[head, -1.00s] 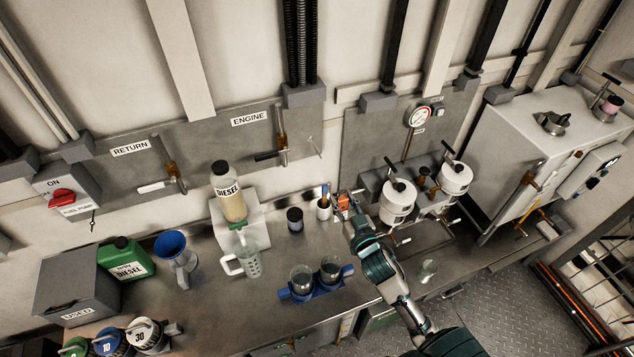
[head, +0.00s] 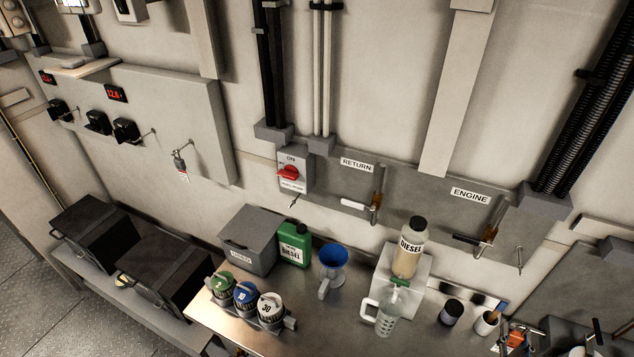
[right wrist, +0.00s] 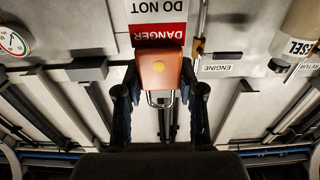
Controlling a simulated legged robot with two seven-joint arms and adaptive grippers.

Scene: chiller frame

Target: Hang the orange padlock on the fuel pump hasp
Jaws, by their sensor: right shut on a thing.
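The orange padlock (right wrist: 160,68) is gripped between the two fingers of my right gripper (right wrist: 160,82) in the right wrist view. Its metal shackle (right wrist: 160,99) shows, and a red and white danger tag (right wrist: 158,30) is beside it. In the head view the padlock (head: 517,338) is a small orange patch at the bottom right edge; most of the gripper is cut off there. The fuel pump switch (head: 289,173), a grey box with a red handle, is on the wall at upper centre. A small hasp (head: 293,202) sticks out below it, well left of the padlock. My left gripper is not in view.
The bench below the switch holds a grey used bin (head: 247,240), a green diesel can (head: 294,246), a blue funnel (head: 332,262), a diesel bottle (head: 409,250) and a jug (head: 386,318). RETURN and ENGINE valve handles project from the wall between padlock and switch.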

